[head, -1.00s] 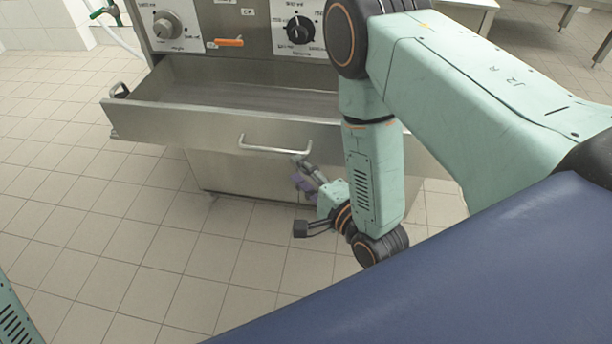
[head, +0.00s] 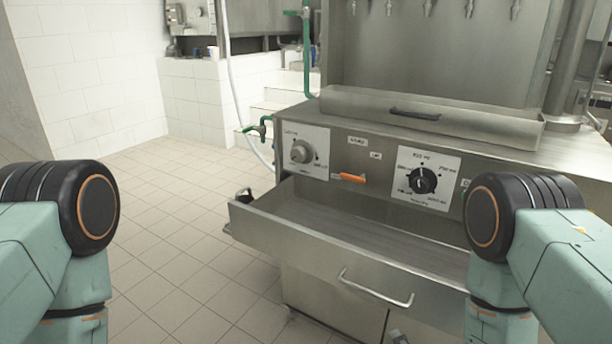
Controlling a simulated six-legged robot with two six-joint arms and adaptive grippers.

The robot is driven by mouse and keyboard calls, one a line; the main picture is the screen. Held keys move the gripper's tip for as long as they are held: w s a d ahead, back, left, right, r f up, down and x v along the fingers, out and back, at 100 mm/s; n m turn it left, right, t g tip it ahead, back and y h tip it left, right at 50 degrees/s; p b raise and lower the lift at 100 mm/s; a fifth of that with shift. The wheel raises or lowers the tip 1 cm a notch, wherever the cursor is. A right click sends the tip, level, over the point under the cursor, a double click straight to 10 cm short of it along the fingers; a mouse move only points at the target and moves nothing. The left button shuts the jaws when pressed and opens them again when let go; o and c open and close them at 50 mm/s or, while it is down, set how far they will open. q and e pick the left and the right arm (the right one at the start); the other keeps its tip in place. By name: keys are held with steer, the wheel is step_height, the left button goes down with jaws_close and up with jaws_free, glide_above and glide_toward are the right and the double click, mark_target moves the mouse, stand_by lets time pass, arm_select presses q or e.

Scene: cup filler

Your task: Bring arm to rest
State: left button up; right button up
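My two arms show at the left and right edges, with their elbows raised and their forearms hanging down. The left gripper is below the picture and cannot be seen. Of the right gripper, at most a small grey piece shows at the bottom edge under the drawer handle, too little to tell its state. The steel drawer (head: 300,240) of the cup filler machine stands pulled open and looks empty. Its bar handle (head: 376,290) is free, with no gripper on it.
The machine's front panel carries a left dial (head: 302,152), an orange lever (head: 352,178) and a right dial (head: 422,180). A green tap (head: 262,128) with a hose is at its left side. The tiled floor (head: 180,235) to the left is clear.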

steer(key=s+d+f+n+g+h, duration=0.1)
steer(key=s+f+n+g, duration=0.2)
steer(key=s, duration=0.5)
steer(key=s+d+f+n+g+h, duration=0.1)
steer(key=s+f+n+g, duration=0.2)
steer(key=s+n+g, duration=0.3)
steer(key=s+d+f+n+g+h, duration=0.1)
steer(key=s+f+n+g, duration=0.3)
steer(key=s, duration=0.7)
steer(key=shift+d+g, duration=0.2)
steer(key=shift+g, duration=0.3)
